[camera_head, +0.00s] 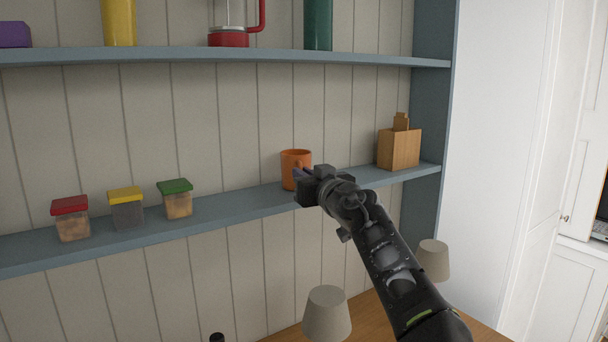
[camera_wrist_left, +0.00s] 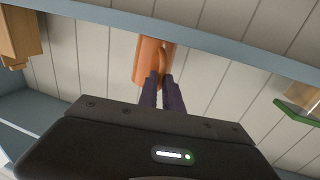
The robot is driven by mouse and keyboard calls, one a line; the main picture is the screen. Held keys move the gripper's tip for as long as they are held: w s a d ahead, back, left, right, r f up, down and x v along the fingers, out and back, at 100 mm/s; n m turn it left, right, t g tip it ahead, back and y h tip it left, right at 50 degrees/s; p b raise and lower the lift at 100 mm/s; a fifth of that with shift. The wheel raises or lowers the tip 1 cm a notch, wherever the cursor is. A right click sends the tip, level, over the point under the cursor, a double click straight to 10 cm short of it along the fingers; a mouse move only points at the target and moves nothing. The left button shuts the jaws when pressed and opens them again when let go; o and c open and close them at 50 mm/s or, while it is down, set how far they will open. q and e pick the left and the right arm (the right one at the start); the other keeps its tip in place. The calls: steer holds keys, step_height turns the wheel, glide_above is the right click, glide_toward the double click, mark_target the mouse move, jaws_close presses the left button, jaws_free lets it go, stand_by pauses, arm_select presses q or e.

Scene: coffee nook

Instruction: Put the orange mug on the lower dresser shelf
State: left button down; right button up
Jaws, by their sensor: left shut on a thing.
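The orange mug (camera_head: 294,161) is upright at the lower dresser shelf (camera_head: 235,207), right of the middle. Its base is at the shelf surface in the head view; I cannot tell whether it rests there or is just above. My left gripper (camera_head: 303,175) is in front of the mug, shut on its handle. In the left wrist view, which is upside down, the two dark fingers (camera_wrist_left: 162,80) close on the handle of the mug (camera_wrist_left: 146,62). My right gripper is not in view.
Jars with red (camera_head: 71,218), yellow (camera_head: 126,208) and green (camera_head: 175,199) lids stand left on the lower shelf. A wooden block (camera_head: 398,150) stands right. The upper shelf (camera_head: 150,57) is above. Two lampshades (camera_head: 327,314) (camera_head: 433,260) are below. Shelf space beside the mug is clear.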

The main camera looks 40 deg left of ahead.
arm_select(q)
steer(key=c, duration=1.5)
jaws_free()
steer(key=shift+d, duration=0.1)
steer(key=b+v, duration=0.4)
steer(key=v, duration=0.8)
steer(key=shift+b, duration=0.35)
